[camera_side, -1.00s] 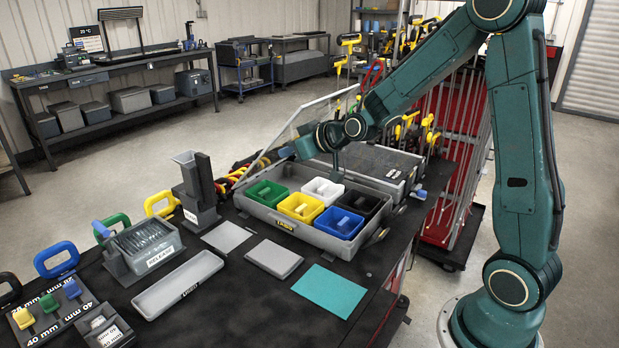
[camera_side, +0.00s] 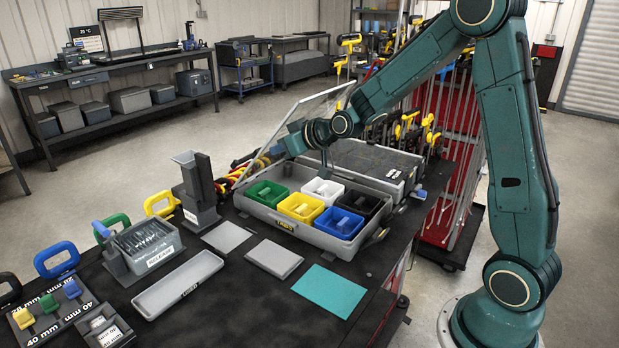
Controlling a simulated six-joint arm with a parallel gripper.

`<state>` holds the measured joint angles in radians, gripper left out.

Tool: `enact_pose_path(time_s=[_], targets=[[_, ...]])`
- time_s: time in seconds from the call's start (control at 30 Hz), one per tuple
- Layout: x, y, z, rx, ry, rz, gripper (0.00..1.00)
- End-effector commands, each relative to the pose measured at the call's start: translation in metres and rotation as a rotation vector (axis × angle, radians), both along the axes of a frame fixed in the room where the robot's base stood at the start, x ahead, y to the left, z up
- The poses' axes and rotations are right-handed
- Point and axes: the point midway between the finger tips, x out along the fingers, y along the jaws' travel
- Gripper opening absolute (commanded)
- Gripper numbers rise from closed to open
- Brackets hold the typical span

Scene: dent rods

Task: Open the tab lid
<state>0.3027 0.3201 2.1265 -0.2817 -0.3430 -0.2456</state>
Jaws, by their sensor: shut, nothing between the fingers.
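A clear lid with a grey frame (camera_side: 297,106) stands raised at the back left of an open grey case (camera_side: 268,216) on the bench. I cannot make out a tab on the lid. My gripper (camera_side: 323,168) points down over the back of the case, just above the white bin (camera_side: 322,189). It is shut and empty, and its fingertips are small in the picture. I cannot tell whether it touches anything. My arm covers part of the lid and the area behind it.
The case holds green (camera_side: 266,193), yellow (camera_side: 301,207), blue (camera_side: 339,222) and black (camera_side: 361,203) bins. Flat plates (camera_side: 273,258) and a long tray (camera_side: 178,284) lie in front. A grey upright holder (camera_side: 198,190) stands at left.

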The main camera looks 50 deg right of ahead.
Motion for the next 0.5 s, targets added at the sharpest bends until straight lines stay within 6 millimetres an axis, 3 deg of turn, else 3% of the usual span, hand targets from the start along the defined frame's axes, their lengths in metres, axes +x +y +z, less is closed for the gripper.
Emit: enact_pose_path(time_s=[0.5], targets=[[0.026,0.000,0.000,0.000,-0.001,0.000,0.00]])
